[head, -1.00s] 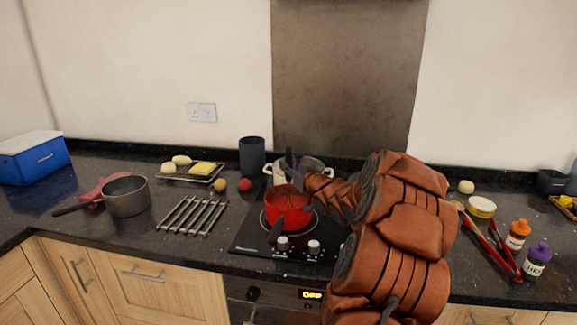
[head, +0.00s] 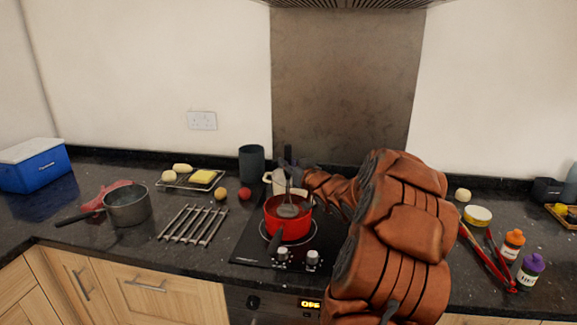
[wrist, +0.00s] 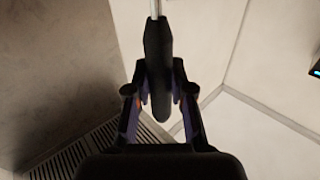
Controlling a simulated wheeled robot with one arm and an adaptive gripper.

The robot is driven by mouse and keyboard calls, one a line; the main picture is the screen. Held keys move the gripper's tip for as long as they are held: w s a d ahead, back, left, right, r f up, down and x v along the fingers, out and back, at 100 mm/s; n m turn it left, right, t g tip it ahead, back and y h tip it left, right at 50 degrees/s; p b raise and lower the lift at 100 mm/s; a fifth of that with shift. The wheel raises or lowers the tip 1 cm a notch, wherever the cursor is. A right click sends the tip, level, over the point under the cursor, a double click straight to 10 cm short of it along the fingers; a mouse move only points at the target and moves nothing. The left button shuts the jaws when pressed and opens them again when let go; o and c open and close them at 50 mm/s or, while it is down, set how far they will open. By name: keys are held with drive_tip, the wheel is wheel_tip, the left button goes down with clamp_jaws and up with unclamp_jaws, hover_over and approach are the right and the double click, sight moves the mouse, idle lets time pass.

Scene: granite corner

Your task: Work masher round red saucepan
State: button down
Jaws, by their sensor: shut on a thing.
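The red saucepan (head: 289,227) stands on the hob, its dark handle pointing towards the front. The masher (head: 289,210) is upright, with its grey head at the pan's mouth; whether it touches the pan's bottom is hidden. My gripper (head: 290,166) is above the pan, partly behind my own arm. In the wrist view my gripper (wrist: 158,92) is shut on the masher's dark handle (wrist: 158,50), with the metal shaft running out beyond it.
A pale pot (head: 272,180) stands close behind the red saucepan. A grey saucepan (head: 128,207) and a metal trivet (head: 194,224) are to the left. Tongs (head: 484,258) and bottles (head: 512,244) are at right.

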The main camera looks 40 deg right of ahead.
sight(288, 145)
drive_tip(key=shift+r+p, duration=2.4)
drive_tip(key=shift+r, duration=1)
